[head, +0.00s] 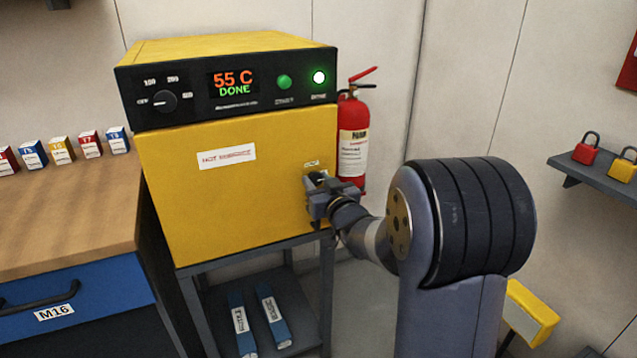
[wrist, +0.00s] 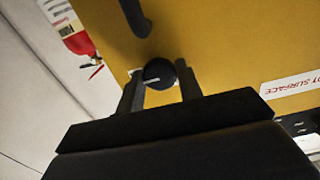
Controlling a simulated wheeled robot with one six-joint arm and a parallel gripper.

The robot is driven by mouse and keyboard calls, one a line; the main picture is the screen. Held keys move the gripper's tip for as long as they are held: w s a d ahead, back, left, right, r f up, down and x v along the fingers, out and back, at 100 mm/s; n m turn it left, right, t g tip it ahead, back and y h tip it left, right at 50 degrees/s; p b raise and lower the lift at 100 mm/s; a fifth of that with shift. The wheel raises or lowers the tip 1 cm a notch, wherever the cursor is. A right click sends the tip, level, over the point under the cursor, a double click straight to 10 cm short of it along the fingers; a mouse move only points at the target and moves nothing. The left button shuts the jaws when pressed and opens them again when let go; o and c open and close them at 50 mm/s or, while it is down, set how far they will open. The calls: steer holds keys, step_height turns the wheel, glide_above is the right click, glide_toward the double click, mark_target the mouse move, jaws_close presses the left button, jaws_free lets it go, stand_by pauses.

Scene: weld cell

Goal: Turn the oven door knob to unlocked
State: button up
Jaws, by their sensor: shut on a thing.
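The yellow oven (head: 220,210) stands on a grey stand, its front door closed. Its dark panel shows 55 C and DONE. The black door knob (wrist: 159,73) is at the door's right side in the head view, largely hidden there by my gripper (head: 318,190). In the wrist view my gripper (wrist: 160,90) has one finger on each side of the knob and is shut on it. A pale mark line shows on the knob. I cannot read which setting it points to.
A dark door handle (wrist: 135,15) sticks out close to the knob. A red fire extinguisher (head: 354,135) stands right behind the oven. A wooden workbench (head: 70,215) is on the left. A shelf with padlocks (head: 590,180) is on the right.

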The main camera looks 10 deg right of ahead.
steer(key=o, duration=1)
steer(key=s, duration=0.3)
steer(key=s+d, duration=0.1)
steer(key=s, duration=0.3)
steer(key=s+d, duration=0.1)
steer(key=s, duration=0.2)
steer(key=shift+s, duration=0.3)
steer(key=w, duration=0.3)
steer(key=w+a, duration=0.1)
steer(key=w, duration=0.3)
steer(key=w+a, duration=0.1)
steer(key=w, duration=0.2)
steer(key=shift+w, duration=0.4)
steer(key=shift+s, duration=0.1)
